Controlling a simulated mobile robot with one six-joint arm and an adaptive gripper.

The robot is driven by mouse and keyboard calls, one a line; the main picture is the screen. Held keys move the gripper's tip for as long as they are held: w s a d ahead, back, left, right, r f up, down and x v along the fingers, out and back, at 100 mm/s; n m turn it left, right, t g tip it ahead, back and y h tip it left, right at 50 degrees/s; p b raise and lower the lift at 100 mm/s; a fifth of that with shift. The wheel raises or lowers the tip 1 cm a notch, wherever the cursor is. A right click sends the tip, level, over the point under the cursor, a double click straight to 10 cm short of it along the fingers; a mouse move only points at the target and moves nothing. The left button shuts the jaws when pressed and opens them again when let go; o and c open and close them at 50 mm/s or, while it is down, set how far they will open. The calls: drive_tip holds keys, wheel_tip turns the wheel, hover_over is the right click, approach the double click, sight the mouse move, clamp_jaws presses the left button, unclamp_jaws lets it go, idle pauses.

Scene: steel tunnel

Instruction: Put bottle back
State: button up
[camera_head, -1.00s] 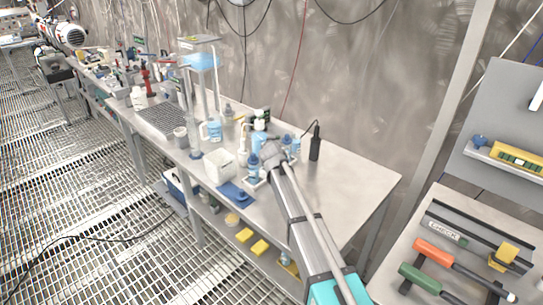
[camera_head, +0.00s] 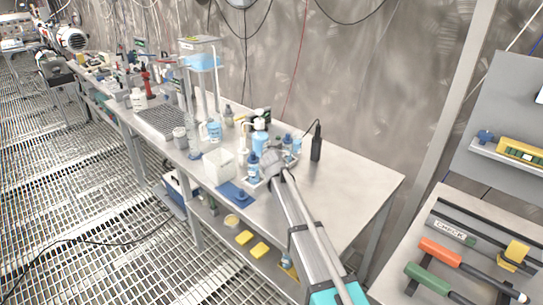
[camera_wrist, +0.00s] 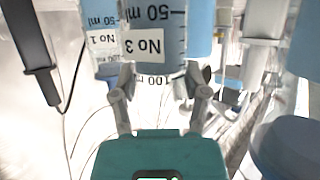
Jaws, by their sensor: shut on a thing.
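My gripper (camera_wrist: 163,88) is shut on a clear bottle of blue liquid labelled "No 3" (camera_wrist: 153,42), seen in the wrist view with one finger on each side. In that view a similar bottle labelled "No 1" (camera_wrist: 102,40) stands behind it to the left. In the head view my gripper (camera_head: 274,160) is over the near bench among small blue-capped bottles. One such bottle (camera_head: 253,167) stands to its left. Others (camera_head: 288,142) are just behind it. The head view does not show clearly which one I hold, nor whether its base touches anything.
A black upright device (camera_head: 316,146) is to the right. The bench's (camera_head: 350,185) right end is bare. A tool panel stands at far right.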

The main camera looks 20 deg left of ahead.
drive_tip(key=shift+f, duration=0.1)
drive_tip(key=o, duration=1.3)
drive_tip(key=shift+s+r, duration=0.1)
drive_tip(key=shift+r, duration=0.15)
drive_tip(key=p+v, duration=0.4)
drive_tip(key=v, duration=0.7)
drive_tip(key=shift+s+d+r+p, duration=0.1)
drive_tip(key=shift+s+d+p, duration=0.15)
drive_tip(key=shift+s+p, duration=0.05)
